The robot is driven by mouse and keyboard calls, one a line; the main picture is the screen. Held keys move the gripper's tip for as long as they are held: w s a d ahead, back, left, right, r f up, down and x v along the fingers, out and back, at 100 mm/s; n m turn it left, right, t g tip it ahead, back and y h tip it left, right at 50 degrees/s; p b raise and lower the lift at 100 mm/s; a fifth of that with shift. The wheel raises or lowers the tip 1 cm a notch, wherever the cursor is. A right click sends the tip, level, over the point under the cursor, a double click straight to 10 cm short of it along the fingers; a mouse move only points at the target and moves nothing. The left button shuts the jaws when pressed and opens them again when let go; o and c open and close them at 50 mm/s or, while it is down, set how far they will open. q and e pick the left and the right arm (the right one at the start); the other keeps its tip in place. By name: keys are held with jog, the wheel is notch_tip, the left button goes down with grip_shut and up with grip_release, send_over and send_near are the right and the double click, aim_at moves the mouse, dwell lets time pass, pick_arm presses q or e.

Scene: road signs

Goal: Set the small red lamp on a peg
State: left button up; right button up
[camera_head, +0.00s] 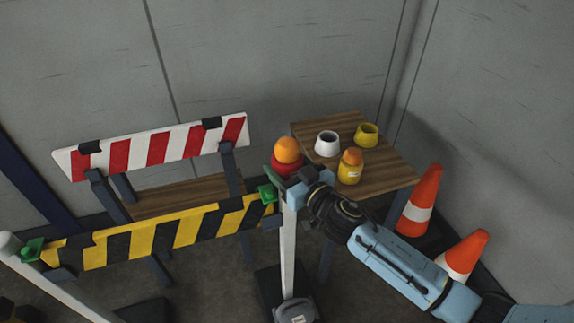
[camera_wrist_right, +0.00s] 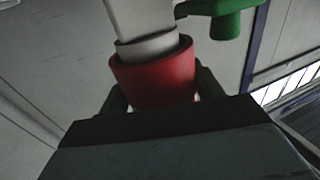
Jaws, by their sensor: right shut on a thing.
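The small red lamp (camera_head: 286,164), a red base with an orange dome, is at the top of the white post (camera_head: 288,245) at the right end of the striped barrier. My right gripper (camera_head: 284,179) is shut on its red base. In the right wrist view, the red base (camera_wrist_right: 153,78) lines up with the post's grey collar (camera_wrist_right: 147,47), and its rim overlaps the collar. I cannot tell whether it rests fully on the peg, which is hidden. The lamp looks upright. My left gripper is not in view.
A yellow lamp (camera_head: 350,170), a white cup-like piece (camera_head: 327,144) and a yellow one (camera_head: 366,135) stand on the wooden table (camera_head: 391,177). A yellow-black barrier board (camera_head: 160,236) hangs left of the post on green brackets (camera_head: 268,193). Traffic cones (camera_head: 419,200) stand at right.

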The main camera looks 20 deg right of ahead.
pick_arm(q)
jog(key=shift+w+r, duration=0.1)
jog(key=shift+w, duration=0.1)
pick_arm(e)
jog(key=shift+f, duration=0.2)
dwell(0.4)
jog(key=o, duration=1.3)
jog(key=shift+c, duration=0.2)
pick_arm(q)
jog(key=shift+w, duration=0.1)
pick_arm(e)
jog(key=shift+f, duration=0.1)
jog(key=shift+s+d, duration=0.1)
jog(key=shift+s, duration=0.3)
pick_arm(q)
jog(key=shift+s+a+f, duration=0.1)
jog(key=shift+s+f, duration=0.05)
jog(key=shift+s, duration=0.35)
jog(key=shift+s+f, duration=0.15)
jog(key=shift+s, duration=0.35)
pick_arm(e)
jog(key=v, duration=1.2)
jog(key=shift+s, duration=0.25)
pick_arm(q)
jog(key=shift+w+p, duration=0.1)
jog(key=shift+p, duration=0.2)
pick_arm(e)
jog(key=shift+d, duration=0.1)
